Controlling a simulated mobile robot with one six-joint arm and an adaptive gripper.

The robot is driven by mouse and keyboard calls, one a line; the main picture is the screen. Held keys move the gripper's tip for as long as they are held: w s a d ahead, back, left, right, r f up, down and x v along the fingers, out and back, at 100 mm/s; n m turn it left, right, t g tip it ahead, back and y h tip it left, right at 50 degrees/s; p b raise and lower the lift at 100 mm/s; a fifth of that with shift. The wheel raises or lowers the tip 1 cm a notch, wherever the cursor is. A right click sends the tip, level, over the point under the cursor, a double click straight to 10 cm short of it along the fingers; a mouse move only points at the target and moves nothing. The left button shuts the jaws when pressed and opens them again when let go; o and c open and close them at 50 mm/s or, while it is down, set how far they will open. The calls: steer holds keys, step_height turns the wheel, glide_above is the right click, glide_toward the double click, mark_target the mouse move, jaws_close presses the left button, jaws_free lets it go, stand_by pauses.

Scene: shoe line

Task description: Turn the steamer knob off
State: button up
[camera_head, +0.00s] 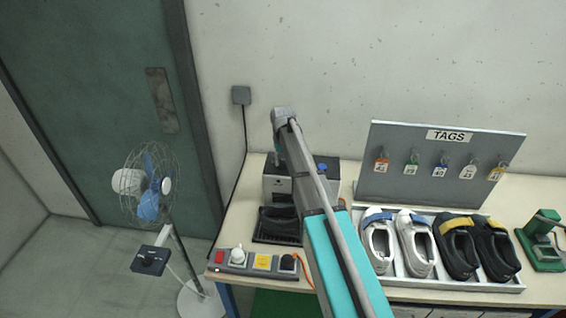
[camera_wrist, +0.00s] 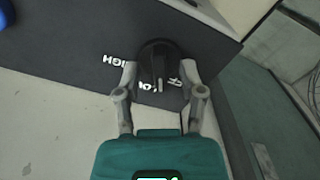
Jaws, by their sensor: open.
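The steamer (camera_head: 291,187) is a grey box with a dark top, standing at the back left of the bench. Its round black knob (camera_wrist: 157,58) shows in the wrist view on the dark panel (camera_wrist: 75,45). White words around the knob include HIGH and, partly covered, what look like LOW and OFF. A pale mark on the knob points toward the lower words; its exact setting is hard to tell. My gripper (camera_wrist: 160,76) is open, with one finger on each side of the knob. Contact cannot be told. In the head view my gripper (camera_head: 279,160) is over the steamer and the knob is hidden.
A blue cap (camera_head: 322,167) sits on the steamer's right. A switch box (camera_head: 255,263) is at the front edge. A tag board (camera_head: 400,180) and shoe tray (camera_head: 412,284) stand right. A fan (camera_head: 150,190) stands left.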

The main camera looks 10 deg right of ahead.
jaws_close()
stand_by(0.3)
steer(key=shift+n, duration=3.3)
jaws_free()
